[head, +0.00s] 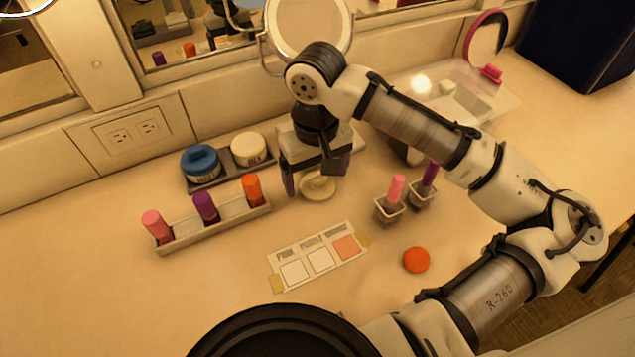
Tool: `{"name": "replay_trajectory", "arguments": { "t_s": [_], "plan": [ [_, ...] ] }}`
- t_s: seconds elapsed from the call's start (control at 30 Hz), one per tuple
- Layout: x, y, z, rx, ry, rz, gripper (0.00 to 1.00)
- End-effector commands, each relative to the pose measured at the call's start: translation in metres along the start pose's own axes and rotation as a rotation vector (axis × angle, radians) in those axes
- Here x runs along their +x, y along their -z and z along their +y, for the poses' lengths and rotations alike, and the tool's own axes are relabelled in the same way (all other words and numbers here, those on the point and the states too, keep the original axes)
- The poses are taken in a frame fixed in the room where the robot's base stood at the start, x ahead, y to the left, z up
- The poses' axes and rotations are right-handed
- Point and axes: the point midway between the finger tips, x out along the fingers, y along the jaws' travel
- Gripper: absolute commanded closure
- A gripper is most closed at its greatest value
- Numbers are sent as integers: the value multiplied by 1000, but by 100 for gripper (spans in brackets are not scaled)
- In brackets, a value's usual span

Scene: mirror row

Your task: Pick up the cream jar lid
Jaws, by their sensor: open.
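The cream jar lid (319,190), a pale round disc with a raised knob, lies on the table near the middle of the head view. My gripper (316,176) points down right over it, with its dark fingers apart on either side and nothing held. The gripper body and a finger cover the lid's far part. I cannot tell how high the fingertips are above the table. A white jar (248,151) and a blue-topped jar (201,165) stand in a dark tray (231,173) to the left.
A pale rack (222,229) holds pink, purple and orange lipsticks at left. Two small holders (388,210) with pink and purple sticks stand to the right. A card (306,259) and an orange disc (416,260) lie in front. A round mirror (309,25) stands behind. The front left table is clear.

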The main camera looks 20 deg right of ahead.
Motion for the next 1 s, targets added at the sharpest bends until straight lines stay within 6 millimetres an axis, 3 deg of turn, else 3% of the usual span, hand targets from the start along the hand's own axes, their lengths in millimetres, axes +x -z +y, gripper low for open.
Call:
{"name": "replay_trajectory", "arguments": {
  "t_s": [0.23,0.6,1.0],
  "plan": [
    [2,0,0,0,0,0,14],
    [2,0,0,0,0,0,61],
    [-3,0,0,1,0,2,61]
  ]
}}
